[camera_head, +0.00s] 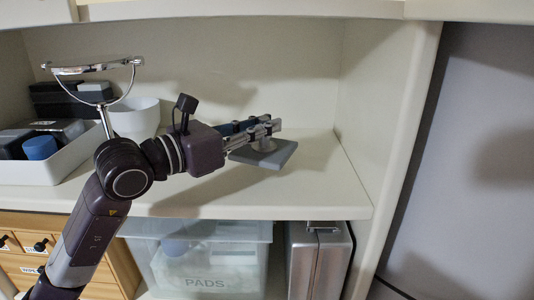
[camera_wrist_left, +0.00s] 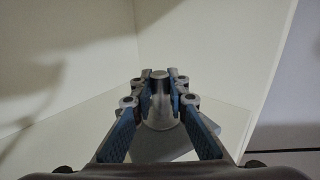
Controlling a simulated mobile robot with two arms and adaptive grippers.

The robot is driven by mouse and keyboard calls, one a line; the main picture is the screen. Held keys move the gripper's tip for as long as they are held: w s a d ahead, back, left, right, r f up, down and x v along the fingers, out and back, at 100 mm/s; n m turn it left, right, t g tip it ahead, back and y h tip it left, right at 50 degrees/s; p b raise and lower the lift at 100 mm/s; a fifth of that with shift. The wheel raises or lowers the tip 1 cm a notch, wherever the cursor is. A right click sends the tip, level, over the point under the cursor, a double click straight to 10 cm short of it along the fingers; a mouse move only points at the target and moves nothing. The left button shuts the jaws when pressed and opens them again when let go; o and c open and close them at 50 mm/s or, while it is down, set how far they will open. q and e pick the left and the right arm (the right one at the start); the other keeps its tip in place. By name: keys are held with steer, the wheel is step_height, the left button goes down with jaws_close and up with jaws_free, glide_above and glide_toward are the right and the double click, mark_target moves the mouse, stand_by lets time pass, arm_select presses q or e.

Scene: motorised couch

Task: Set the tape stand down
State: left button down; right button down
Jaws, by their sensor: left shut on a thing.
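The tape stand (camera_head: 276,156) has a flat grey base and a short rounded post. It is at the right part of the white shelf (camera_head: 310,198). My left gripper (camera_head: 265,133) reaches in from the left and is shut on its post. In the left wrist view, the post (camera_wrist_left: 160,105) stands upright between the blue-padded fingers of my gripper (camera_wrist_left: 160,84). The base lies low over the shelf; I cannot tell whether it touches. The fingers hide part of the stand. My right gripper is out of view.
A white tray (camera_head: 72,168) with dark items and a blue-topped one (camera_head: 40,147), a white bowl (camera_head: 140,118) and a round mirror on a stand (camera_head: 93,66) are to the left. A side wall (camera_head: 385,100) bounds the right. The shelf front is clear.

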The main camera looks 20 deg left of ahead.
mark_target(264, 148)
arm_select(q)
step_height(264, 148, down, 2)
steer(key=shift+d, duration=0.1)
step_height(264, 148, down, 3)
steer(key=shift+f, duration=0.2)
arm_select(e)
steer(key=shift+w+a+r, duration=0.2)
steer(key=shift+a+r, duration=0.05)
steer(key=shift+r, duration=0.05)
arm_select(q)
steer(key=shift+f, duration=0.15)
steer(key=c, duration=1.9)
jaws_free()
steer(key=shift+f, duration=0.1)
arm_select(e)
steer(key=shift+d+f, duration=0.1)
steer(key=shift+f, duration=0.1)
